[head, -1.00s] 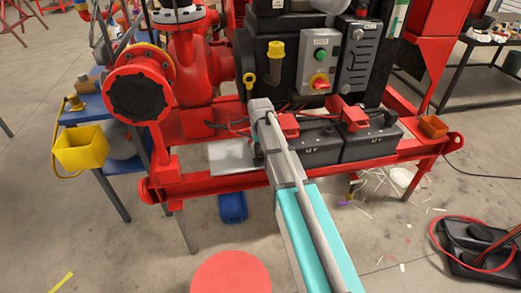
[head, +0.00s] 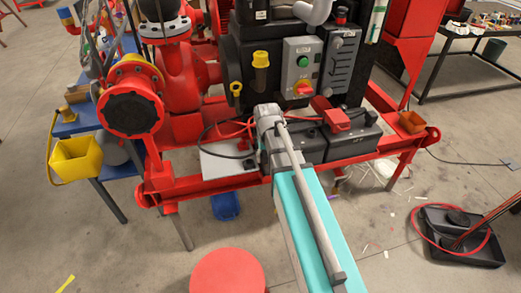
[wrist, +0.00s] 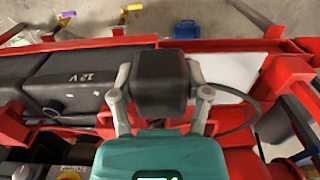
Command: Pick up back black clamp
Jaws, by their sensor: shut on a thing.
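In the wrist view, my gripper (wrist: 160,76) is shut on a boxy black clamp (wrist: 160,88), with one finger on each side. A black cable (wrist: 240,107) curves away from the right side of the clamp. A pale plate lies beyond the right finger. In the head view, my arm hides the fingers and the clamp; the cable (head: 222,154) shows left of my arm over the pale plate. A red clamp (head: 335,121) sits over the black batteries (head: 352,139) to the right.
The red skid frame (head: 390,150) surrounds the batteries. A black engine panel with a grey switch box (head: 303,68) stands behind. A large red pump flange (head: 131,98) and yellow bucket (head: 75,159) are at left.

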